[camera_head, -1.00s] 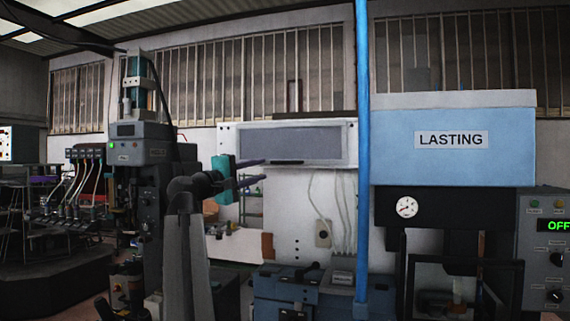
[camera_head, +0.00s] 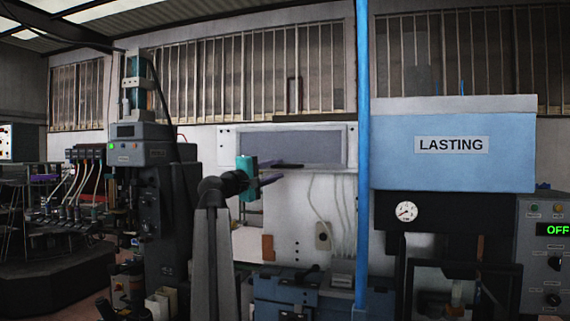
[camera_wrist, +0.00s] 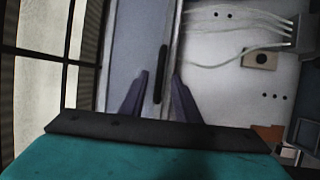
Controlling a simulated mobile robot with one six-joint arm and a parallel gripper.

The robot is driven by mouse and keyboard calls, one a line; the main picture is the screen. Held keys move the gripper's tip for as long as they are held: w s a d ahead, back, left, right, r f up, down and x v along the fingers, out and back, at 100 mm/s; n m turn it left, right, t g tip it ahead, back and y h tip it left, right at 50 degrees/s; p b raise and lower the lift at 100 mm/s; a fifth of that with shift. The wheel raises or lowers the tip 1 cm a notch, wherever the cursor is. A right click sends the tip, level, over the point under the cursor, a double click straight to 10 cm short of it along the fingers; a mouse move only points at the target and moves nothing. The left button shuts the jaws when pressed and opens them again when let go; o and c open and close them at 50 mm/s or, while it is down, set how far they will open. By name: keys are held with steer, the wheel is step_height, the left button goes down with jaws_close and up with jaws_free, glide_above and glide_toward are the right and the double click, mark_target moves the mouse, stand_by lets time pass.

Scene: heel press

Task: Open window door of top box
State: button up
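The top box (camera_head: 352,146) is a white housing on the wall, left of the blue pole. Its grey window door (camera_head: 305,146) looks shut. The dark bar handle (camera_wrist: 160,72) lies along the door's lower edge; in the head view the upper finger overlaps it. My gripper (camera_head: 286,172) has a teal body and two purple fingers. It is at the door's lower left part. In the wrist view my gripper (camera_wrist: 160,74) is open, with the handle showing between its fingertips. I cannot tell whether the fingers touch it.
A vertical blue pole (camera_head: 362,220) stands right of the box. Beyond it is the blue LASTING machine (camera_head: 452,165) with a gauge. A press column (camera_head: 140,150) stands left of my arm. Cables (camera_head: 340,215) hang below the box. A blue machine part (camera_head: 285,288) is low in front.

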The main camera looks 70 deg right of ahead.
mark_target(284, 165)
steer(key=shift+p+x, duration=0.85)
steer(key=shift+x, duration=1.85)
steer(key=shift+c, duration=0.4)
jaws_close()
steer(key=shift+a, duration=0.15)
steer(key=shift+r, duration=0.2)
